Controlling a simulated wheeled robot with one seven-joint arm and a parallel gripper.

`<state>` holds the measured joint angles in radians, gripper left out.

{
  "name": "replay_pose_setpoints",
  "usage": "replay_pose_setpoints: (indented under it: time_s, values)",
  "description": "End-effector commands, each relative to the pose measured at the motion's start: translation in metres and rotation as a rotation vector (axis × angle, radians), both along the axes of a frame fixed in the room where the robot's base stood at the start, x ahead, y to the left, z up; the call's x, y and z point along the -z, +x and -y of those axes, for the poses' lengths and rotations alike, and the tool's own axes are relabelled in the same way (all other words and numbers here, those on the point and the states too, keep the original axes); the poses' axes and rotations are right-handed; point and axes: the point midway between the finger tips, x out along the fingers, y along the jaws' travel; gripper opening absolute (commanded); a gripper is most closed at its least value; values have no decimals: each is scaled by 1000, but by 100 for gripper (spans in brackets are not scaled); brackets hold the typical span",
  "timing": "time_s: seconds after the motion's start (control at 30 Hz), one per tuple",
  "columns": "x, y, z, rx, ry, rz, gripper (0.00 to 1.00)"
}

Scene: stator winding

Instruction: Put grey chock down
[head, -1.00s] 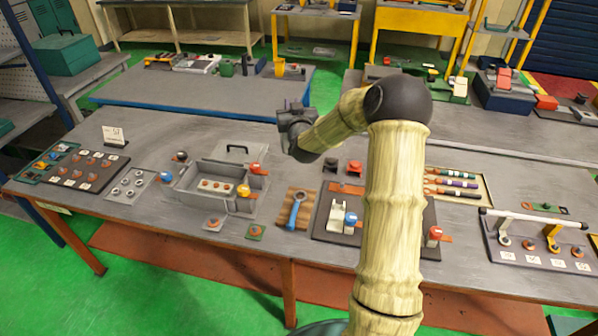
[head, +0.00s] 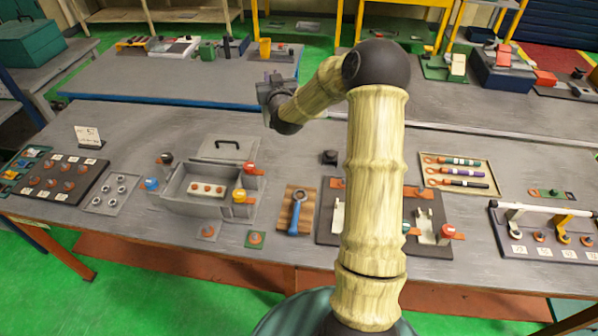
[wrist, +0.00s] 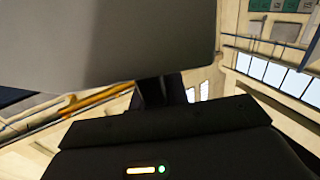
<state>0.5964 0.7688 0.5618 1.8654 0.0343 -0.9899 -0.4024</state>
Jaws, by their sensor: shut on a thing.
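My gripper (head: 268,88) is raised above the far side of the workbench, well clear of it, at the end of my bent arm. In the wrist view, its dark fingers (wrist: 164,92) are shut on a smooth grey block, seemingly the grey chock (wrist: 110,45), which fills the upper left. In the head view, the held piece is too small and dark to make out clearly. The windows and roof beams behind it in the wrist view show that the gripper does not point down at the bench.
My arm hides part of the dark fixture plate (head: 440,207). The bench's back left is largely clear.

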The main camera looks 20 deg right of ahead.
Motion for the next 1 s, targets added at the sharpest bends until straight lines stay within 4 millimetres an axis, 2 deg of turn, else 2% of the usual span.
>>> replay_pose_setpoints:
  time_s: [0.13,0.57,0.73,1.0]
  values:
    - [-2,0,0,0,-2,4,0]
    - [30,0,1,1,-2,4,0]
    - [48,0,1,1,-2,4,0]
    - [91,0,1,2,-2,4,0]
